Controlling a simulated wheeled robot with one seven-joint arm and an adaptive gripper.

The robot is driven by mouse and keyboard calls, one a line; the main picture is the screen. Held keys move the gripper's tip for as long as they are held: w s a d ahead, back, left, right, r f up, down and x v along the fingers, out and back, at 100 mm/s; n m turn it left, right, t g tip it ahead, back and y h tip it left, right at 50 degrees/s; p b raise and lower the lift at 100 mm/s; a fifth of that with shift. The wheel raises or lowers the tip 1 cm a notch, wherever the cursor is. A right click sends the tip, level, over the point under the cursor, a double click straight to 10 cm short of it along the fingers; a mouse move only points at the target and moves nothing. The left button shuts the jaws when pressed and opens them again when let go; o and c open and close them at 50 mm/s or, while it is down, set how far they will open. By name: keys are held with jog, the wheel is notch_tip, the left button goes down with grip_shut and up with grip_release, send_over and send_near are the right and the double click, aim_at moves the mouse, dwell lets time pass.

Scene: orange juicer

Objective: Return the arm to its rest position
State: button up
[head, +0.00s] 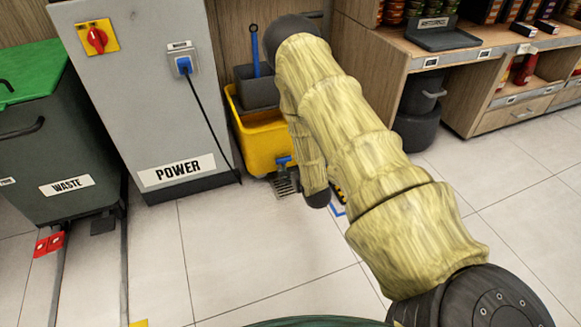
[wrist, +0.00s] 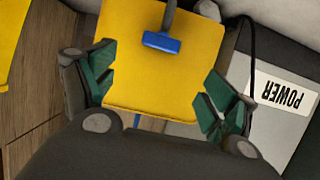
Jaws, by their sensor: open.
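My arm, in a pale yellow padded sleeve (head: 350,130), reaches up and away from the lower right in the head view, then folds back down. My gripper is mostly hidden behind the sleeve there. In the wrist view my gripper (wrist: 158,90) is open, with its green-padded fingers wide apart. Nothing is between the fingers. Beyond them the yellow mop bucket (wrist: 160,75) fills the middle of the view, apparently not held.
The grey power cabinet (head: 140,100) with its plugged-in cable stands left of the arm, beside the waste bin (head: 60,150). The yellow bucket (head: 258,140) stands just behind the arm. Wooden shelving (head: 470,90) is at right. The tiled floor (head: 250,240) in front is mostly clear.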

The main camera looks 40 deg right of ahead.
jog(key=s+a+f+g+y+p, duration=0.1)
jog(key=s+a+f+g+p, duration=0.2)
jog(key=s+a, duration=0.6)
jog(key=s+a+f+g+y+p, duration=0.1)
jog(key=s+a+f+g, duration=0.25)
jog(key=s+a, duration=0.6)
jog(key=s+a+r+n+g+p, duration=0.1)
jog(key=s+a+r+g, duration=0.1)
jog(key=s, duration=0.6)
jog(key=s+a+r+n+g+y, duration=0.1)
jog(key=s+a+g, duration=0.15)
jog(key=s, duration=0.55)
jog(key=s+a+r+g+p, duration=0.1)
jog(key=s+a+r+g, duration=0.15)
jog(key=s, duration=0.55)
notch_tip(320, 180, up, 37)
jog(key=p, duration=3.8)
jog(key=shift+a, duration=0.15)
jog(key=shift+w, duration=0.1)
